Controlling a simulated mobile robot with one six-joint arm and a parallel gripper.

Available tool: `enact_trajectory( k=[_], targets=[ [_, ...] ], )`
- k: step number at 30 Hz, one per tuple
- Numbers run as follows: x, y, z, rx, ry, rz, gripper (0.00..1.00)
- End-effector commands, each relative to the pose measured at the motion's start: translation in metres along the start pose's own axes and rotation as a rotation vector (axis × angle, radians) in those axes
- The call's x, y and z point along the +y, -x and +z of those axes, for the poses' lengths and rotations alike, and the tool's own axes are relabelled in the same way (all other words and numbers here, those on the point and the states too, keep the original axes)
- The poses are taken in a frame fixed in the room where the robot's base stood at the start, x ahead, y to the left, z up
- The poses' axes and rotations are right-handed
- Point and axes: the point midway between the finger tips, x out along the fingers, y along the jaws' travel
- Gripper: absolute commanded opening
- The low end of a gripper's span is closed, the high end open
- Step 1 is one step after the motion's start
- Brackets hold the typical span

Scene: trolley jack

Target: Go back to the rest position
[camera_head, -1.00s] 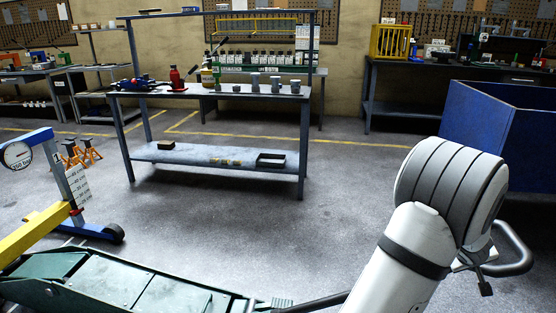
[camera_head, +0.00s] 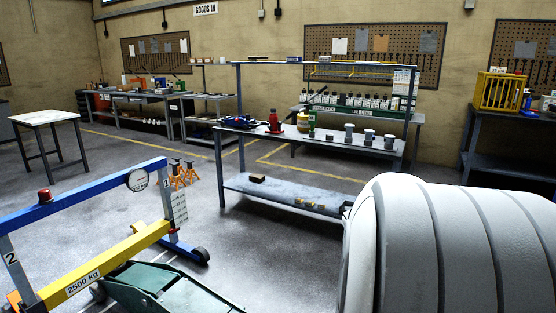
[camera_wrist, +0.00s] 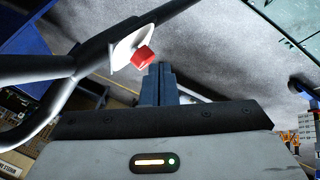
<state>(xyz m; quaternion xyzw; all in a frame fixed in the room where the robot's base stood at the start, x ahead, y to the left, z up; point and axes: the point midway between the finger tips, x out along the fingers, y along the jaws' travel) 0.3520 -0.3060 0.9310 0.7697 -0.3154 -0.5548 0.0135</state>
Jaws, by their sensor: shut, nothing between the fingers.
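My gripper (camera_wrist: 162,70) shows in the wrist view. Its two blue-grey fingers are together, with nothing between them. A dark bent tube handle (camera_wrist: 40,68) with a white disc and a red knob (camera_wrist: 142,57) shows close to the fingers, at upper left. I cannot tell whether it touches them. In the head view, my white and grey arm link fills the lower right, and my gripper is hidden. The green trolley jack (camera_head: 165,292) is at the bottom, partly cut off.
A blue and yellow frame (camera_head: 95,275) marked 2500 kg stands at lower left. Orange axle stands (camera_head: 183,175) are on the floor behind it. A workbench (camera_head: 285,197) with bottles and cans stands in the middle. A small white-topped table (camera_head: 44,117) is at left. Grey floor lies between.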

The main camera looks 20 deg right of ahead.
Motion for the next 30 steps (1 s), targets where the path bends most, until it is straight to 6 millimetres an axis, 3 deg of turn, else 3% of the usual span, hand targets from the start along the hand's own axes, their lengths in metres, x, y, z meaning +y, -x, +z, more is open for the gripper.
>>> enact_trajectory(
  k=[1, 5, 9, 15, 21, 30],
  targets=[
    [-0.023, 0.035, -0.005, 0.007, 0.034, -0.044, 0.0],
    [-0.079, 0.095, 0.008, -0.005, 0.107, -0.161, 0.0],
    [-0.13, 0.158, 0.036, -0.029, 0.204, -0.296, 0.0],
    [-0.173, 0.221, 0.083, -0.072, 0.329, -0.452, 0.0],
    [-0.186, 0.242, 0.105, -0.095, 0.383, -0.515, 0.0],
    [-0.187, 0.242, 0.106, -0.097, 0.384, -0.517, 0.0]
  ],
)
